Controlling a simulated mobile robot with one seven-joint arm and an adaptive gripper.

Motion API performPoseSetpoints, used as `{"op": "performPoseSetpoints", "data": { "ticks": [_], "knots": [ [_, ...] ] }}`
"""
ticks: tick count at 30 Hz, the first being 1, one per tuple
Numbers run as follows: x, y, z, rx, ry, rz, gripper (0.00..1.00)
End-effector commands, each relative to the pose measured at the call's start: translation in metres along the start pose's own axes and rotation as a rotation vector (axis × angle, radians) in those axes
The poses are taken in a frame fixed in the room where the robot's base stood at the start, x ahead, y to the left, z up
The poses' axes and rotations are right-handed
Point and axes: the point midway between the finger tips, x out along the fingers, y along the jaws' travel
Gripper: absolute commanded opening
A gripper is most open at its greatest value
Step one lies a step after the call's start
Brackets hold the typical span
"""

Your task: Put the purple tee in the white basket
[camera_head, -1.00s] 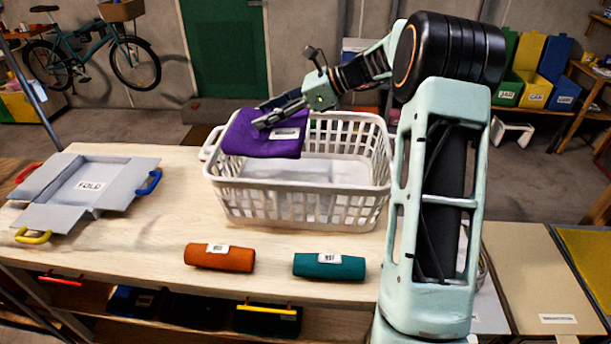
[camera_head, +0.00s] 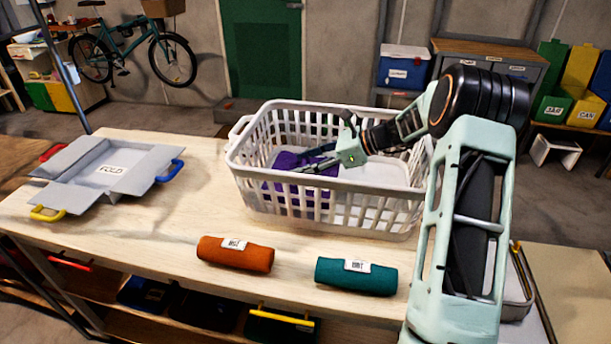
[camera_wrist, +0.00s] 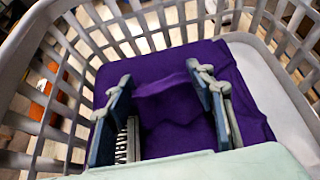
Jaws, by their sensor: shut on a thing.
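The white basket (camera_head: 330,205) stands on the wooden table, and its wall and rim also show in the wrist view (camera_wrist: 20,50). The purple tee (camera_head: 283,168) is inside the basket at its left part, low down, seen partly through the slots. In the wrist view the folded purple tee (camera_wrist: 220,62) lies flat across the basket's inside, with a ridge of cloth between the fingers. My gripper (camera_head: 318,160) reaches down into the basket and is shut on the tee. In the wrist view my gripper's fingers (camera_wrist: 165,95) stand either side of the pinched cloth.
A rolled orange cloth (camera_head: 235,254) and a rolled teal cloth (camera_head: 356,277) lie in front of the basket. A grey folding board (camera_head: 95,180) lies at the table's left. The table between board and basket is clear.

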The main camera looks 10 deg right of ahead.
Motion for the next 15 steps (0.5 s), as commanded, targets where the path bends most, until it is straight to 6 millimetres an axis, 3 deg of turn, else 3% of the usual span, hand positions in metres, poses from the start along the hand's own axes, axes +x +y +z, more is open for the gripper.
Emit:
{"op": "performPoseSetpoints", "data": {
  "ticks": [7, 15],
  "knots": [
    [0.016, 0.001, -0.029, 0.002, -0.001, 0.002, 0.21],
    [0.017, 0.0, -0.031, 0.0, 0.0, 0.001, 0.21]
  ]
}}
